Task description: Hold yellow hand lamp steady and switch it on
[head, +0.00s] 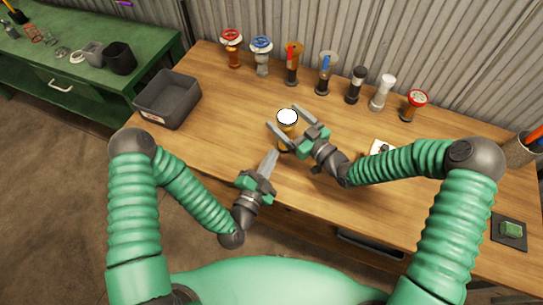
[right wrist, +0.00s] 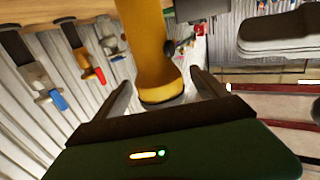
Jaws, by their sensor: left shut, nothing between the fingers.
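The yellow hand lamp (head: 286,128) stands upright on the wooden bench, with its round white face (head: 287,117) on top. I cannot tell whether it is lit. My right gripper (head: 283,116) is open, with one finger on each side of the lamp. In the right wrist view the lamp's yellow body (right wrist: 152,45) lies between the two fingers, with gaps visible beside it. My left gripper (head: 272,155) is shut and empty, just below the lamp in the head view and apart from it. A small dark shape (right wrist: 170,48) shows beside the lamp; I cannot tell if it is the switch.
Several valves and fittings, among them a red-wheeled one (head: 232,48) and a blue-wheeled one (head: 262,55), line the bench's back. A dark grey bin (head: 168,98) stands at the left. A white card (head: 381,147) lies near my right forearm. A green bench (head: 100,80) stands far left.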

